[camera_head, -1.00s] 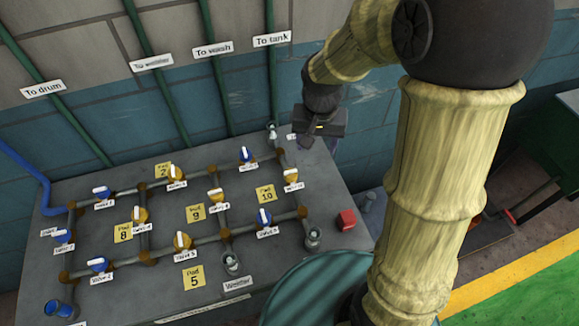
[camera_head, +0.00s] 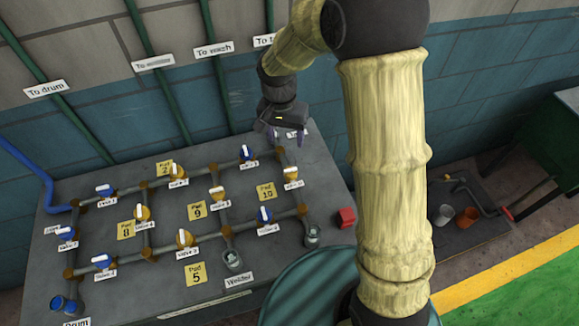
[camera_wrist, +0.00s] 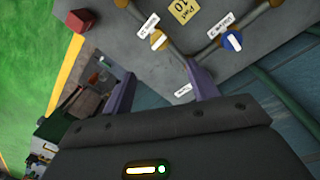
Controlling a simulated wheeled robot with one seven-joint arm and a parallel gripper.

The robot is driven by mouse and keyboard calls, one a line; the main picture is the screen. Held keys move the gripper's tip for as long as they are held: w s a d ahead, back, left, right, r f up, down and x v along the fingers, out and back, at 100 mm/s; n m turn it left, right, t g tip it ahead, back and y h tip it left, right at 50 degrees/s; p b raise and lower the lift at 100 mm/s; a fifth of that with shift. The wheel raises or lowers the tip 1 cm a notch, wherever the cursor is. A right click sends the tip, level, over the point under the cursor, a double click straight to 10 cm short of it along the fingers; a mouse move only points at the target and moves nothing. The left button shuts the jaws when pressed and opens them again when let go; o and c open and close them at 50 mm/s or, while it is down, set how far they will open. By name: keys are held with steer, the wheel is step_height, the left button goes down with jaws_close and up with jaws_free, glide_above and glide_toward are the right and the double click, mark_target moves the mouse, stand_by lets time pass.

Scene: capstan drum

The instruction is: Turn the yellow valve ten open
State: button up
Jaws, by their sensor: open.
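A yellow valve with a white handle (camera_head: 291,174) sits on the pipe at the right of the bench panel, beside the yellow Pad 10 card; its own label is too small to read surely. The same yellow valve shows in the wrist view (camera_wrist: 158,40), beyond the fingertips and apart from them. My gripper (camera_head: 287,137) is above the back right of the panel, behind that valve. In the wrist view my gripper (camera_wrist: 158,80) has its two purple fingers spread, with nothing between them.
A blue valve (camera_head: 247,153) stands left of my gripper, another (camera_head: 265,215) lies nearer the front. Several other valves and pipes cover the panel. A red block (camera_head: 346,217) sits on its right edge. A wall with green pipes rises behind.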

mark_target(290, 169)
steer(key=f, duration=0.4)
steer(key=f+p, duration=0.1)
steer(key=f, duration=0.4)
steer(key=d+f+p, duration=0.1)
steer(key=f, duration=0.4)
steer(key=shift+s+f, duration=0.1)
steer(key=c, duration=1)
